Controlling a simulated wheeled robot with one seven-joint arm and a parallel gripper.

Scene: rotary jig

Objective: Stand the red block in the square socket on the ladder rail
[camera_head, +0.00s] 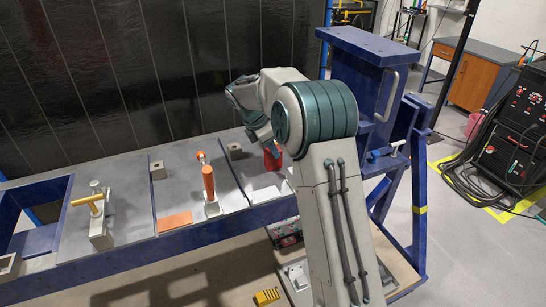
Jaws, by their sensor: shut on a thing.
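The red block (272,159) is at the right part of the blue ladder-like rail frame (190,238), partly hidden by my arm. My gripper (268,146) points down over it and is shut on it; the fingertips are mostly hidden. I cannot tell whether the block touches the plate below. A small square socket (235,151) with a dark opening sits on the plate just left of the block. A similar socket (157,171) stands farther left, and another (9,266) is at the lower left edge. I cannot tell which one is meant.
An orange-handled clamp (209,184) stands between the sockets, with a flat orange plate (174,222) beside it. A yellow-handled clamp (98,220) is farther left. A tall blue upright (360,85) stands behind my arm on the right.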

